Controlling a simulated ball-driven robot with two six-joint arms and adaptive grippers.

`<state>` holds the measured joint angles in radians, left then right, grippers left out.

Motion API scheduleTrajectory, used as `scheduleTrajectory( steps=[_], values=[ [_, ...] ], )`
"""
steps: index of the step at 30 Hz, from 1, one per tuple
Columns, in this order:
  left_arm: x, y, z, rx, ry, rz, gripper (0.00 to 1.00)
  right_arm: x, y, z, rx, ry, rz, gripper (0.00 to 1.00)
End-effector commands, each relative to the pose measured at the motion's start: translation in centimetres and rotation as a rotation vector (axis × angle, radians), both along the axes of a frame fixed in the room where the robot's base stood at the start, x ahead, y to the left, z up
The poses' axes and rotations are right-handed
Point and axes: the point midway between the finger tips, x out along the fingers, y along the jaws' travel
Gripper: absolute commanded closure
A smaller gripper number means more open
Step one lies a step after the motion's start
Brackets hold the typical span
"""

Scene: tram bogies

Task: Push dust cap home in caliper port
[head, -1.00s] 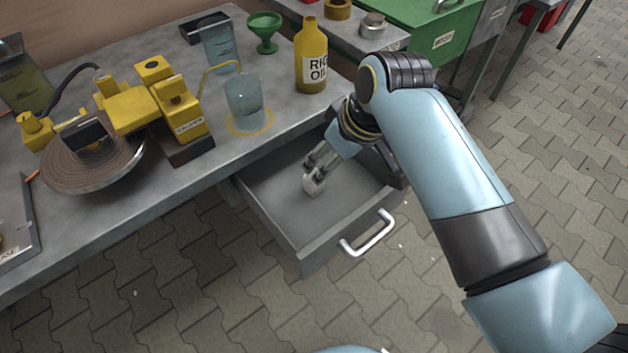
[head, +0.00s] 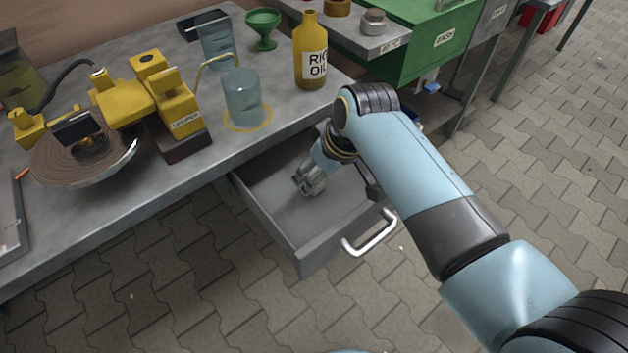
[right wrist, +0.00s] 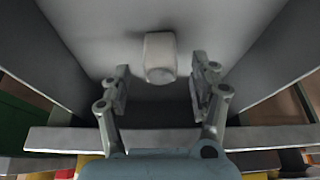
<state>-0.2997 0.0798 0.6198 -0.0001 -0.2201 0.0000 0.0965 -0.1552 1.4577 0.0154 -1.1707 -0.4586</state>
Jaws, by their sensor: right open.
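The yellow caliper (head: 180,103) stands on the bench beside the brake disc (head: 85,155). A yellow tube runs from it to a clear jar (head: 243,97). I cannot make out its port or a dust cap on it. My right gripper (head: 309,182) reaches down into the open drawer. In the right wrist view it is open (right wrist: 161,78), its fingers on either side of the near end of a small off-white block (right wrist: 160,57), with gaps on both sides. I cannot tell if this block is the dust cap. My left gripper is out of view.
The drawer (head: 290,243) is pulled out, its walls close around my right gripper. A yellow oil bottle (head: 311,52), green funnel (head: 263,28) and clear container (head: 216,38) stand on the bench. A grey tray (head: 12,225) lies at left. Bench space in front of the caliper is clear.

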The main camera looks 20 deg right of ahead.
Motion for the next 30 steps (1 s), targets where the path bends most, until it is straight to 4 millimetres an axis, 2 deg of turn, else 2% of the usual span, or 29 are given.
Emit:
scheduleTrajectory(
  steps=[1, 3, 6, 18, 30],
  values=[
    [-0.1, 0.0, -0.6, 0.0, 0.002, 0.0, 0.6, 0.2, 0.2, -1.1, 0.0, 0.002, 0.0, 0.38],
    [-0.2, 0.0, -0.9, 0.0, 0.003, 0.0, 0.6, 0.5, 0.4, -2.0, 0.0, 0.002, 0.0, 0.38],
    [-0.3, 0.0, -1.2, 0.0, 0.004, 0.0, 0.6, 0.9, 0.5, -2.8, 0.0, 0.001, 0.0, 0.38],
    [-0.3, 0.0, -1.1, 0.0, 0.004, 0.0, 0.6, 1.0, 0.5, -2.9, 0.0, 0.0, 0.0, 0.4],
    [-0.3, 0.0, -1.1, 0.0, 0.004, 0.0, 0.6, 1.0, 0.5, -2.9, 0.0, 0.0, 0.0, 0.92]
  ],
)
